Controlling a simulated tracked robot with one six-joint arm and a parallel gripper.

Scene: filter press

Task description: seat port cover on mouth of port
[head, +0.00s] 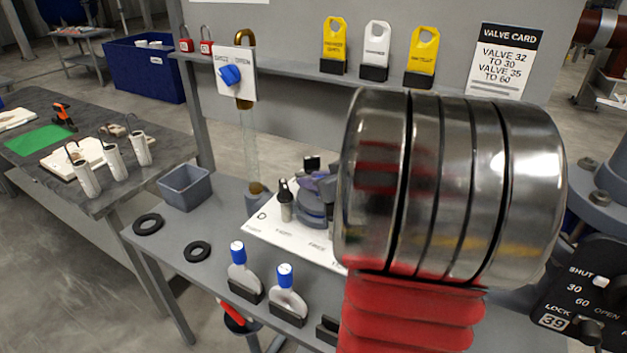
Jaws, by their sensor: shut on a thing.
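My gripper is not visible; my large shiny metal arm link with red ribbed sleeve fills the right centre and hides what is behind it. I cannot pick out the port cover or the mouth of the port for certain. A grey-purple fitting (313,205) stands on a white lettered board (283,238) on the bench, partly hidden by my arm. I cannot tell what it is. A grey bolted flange (609,187) shows at the right edge, above a black valve plate (588,295) marked SHUT, 30, 60 and LOCK 39.
A shelf (285,68) holds yellow and white tags.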

